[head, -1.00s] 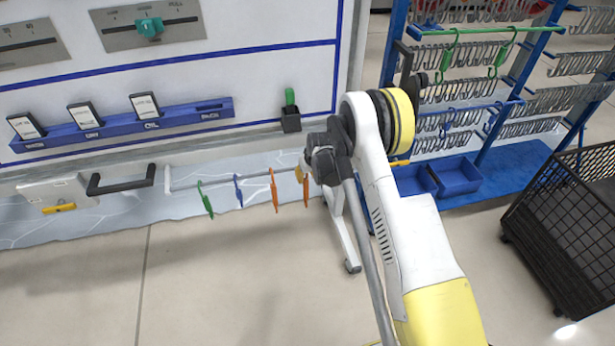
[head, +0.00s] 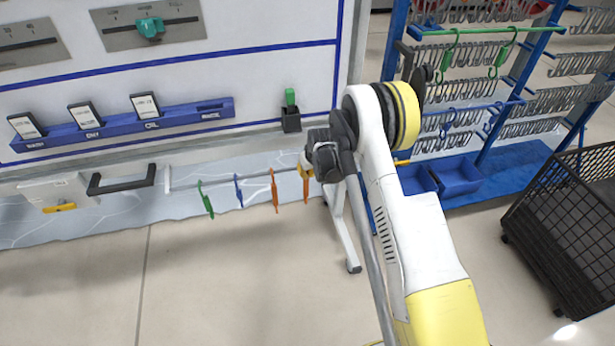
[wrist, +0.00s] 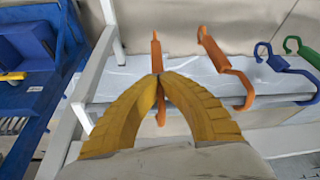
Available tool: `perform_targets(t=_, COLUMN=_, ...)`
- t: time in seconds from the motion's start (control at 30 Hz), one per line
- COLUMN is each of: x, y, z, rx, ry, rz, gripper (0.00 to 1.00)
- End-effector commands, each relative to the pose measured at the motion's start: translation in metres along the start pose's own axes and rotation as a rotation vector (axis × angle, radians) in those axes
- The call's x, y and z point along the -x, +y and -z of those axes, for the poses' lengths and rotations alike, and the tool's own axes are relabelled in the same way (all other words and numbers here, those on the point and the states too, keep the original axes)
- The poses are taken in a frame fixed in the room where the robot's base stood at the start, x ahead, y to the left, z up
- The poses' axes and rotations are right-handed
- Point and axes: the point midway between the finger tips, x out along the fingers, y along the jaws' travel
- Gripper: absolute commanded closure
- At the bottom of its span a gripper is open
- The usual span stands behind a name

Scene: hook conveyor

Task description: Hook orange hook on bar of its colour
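Two orange hooks hang from a pale rail in the head view: one (head: 274,190) near the blue hook and one (head: 306,190) at the right end. My gripper (head: 304,165) is at this right-end hook. In the wrist view the yellow fingertips (wrist: 158,77) come together on the orange hook (wrist: 156,48), which shows edge-on above and below them. The other orange hook (wrist: 222,65) hangs to the right, clear of the fingers. A short orange-yellow bar end (head: 401,162) shows on the rack beside my arm; the rest of it is hidden.
A blue hook (head: 238,190) and a green hook (head: 205,199) share the rail. The blue rack at right has a green bar (head: 470,32) and a blue bar (head: 470,108), both with hooks, above blue bins (head: 459,176). A black mesh cart (head: 570,215) stands at right.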

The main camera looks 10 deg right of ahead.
Motion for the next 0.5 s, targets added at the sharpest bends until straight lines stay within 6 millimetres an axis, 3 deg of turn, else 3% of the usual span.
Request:
perform_targets(t=0.4, x=0.021, y=-0.001, z=0.004, rx=0.000, ry=0.000, rz=0.000, gripper=1.00)
perform_targets(t=0.5, x=0.024, y=-0.003, z=-0.003, rx=0.000, ry=0.000, rz=0.000, gripper=1.00)
